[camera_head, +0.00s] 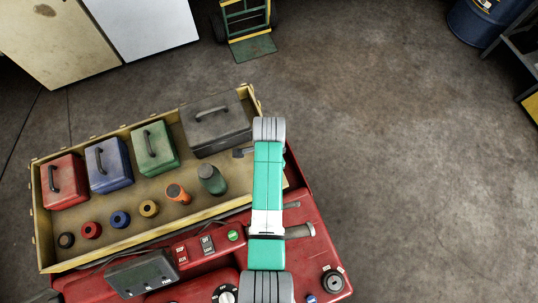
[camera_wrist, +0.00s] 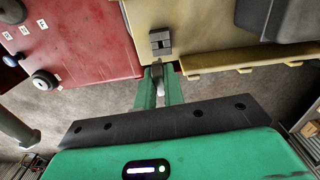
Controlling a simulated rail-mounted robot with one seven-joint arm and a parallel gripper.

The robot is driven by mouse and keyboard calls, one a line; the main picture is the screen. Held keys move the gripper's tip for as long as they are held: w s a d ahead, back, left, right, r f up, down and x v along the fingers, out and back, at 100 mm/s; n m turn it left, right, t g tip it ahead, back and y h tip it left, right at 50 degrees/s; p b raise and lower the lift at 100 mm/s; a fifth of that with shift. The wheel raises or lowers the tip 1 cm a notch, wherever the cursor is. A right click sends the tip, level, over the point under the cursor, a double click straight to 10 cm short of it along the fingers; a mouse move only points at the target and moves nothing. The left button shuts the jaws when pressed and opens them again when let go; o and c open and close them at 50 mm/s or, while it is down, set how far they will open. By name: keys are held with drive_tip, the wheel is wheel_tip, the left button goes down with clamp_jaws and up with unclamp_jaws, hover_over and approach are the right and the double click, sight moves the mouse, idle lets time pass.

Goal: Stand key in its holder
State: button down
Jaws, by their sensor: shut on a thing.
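My gripper (camera_wrist: 158,90) shows in the wrist view with its two green fingers close together. It is shut on a small grey piece, which I take to be the key (camera_wrist: 157,73), sticking out past the fingertips. A small dark block with a slot, apparently the holder (camera_wrist: 160,42), sits on the tan tray just beyond the key's tip. I cannot tell whether the key touches it. In the head view, the holder (camera_head: 241,153) partly shows beside my arm, near the grey toolbox. My arm hides the fingers and key there.
The tan tray (camera_head: 36,215) holds a grey toolbox (camera_head: 215,125), red, blue and green boxes, a green bottle (camera_head: 212,180), an orange bottle and several rings. A red panel (camera_head: 312,205) with knobs and switches lies in front. Open floor lies to the right.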

drive_tip(key=shift+w+f+m, duration=0.1)
drive_tip(key=shift+f+m, duration=0.15)
drive_tip(key=shift+m, duration=0.15)
wheel_tip(320, 180, down, 6)
drive_tip(key=b, duration=0.5)
drive_tip(key=shift+r+b, duration=0.1)
drive_tip(key=shift+b, duration=0.25)
idle(0.5)
drive_tip(key=shift+f+b, duration=1)
drive_tip(key=shift+f, duration=0.5)
drive_tip(key=shift+s+f+b, duration=0.2)
drive_tip(key=shift+f+b, duration=0.05)
drive_tip(key=shift+f, duration=0.2)
drive_tip(key=shift+s+f+b, duration=0.2)
drive_tip(key=shift+f, duration=0.25)
drive_tip(key=c, duration=1.4)
unclamp_jaws()
drive_tip(key=shift+f, duration=0.15)
drive_tip(key=r+p, duration=0.5)
drive_tip(key=r, duration=0.1)
drive_tip(key=r+p, duration=0.3)
drive_tip(key=r, duration=0.1)
drive_tip(key=shift+w+p, duration=0.35)
drive_tip(key=shift+w, duration=0.05)
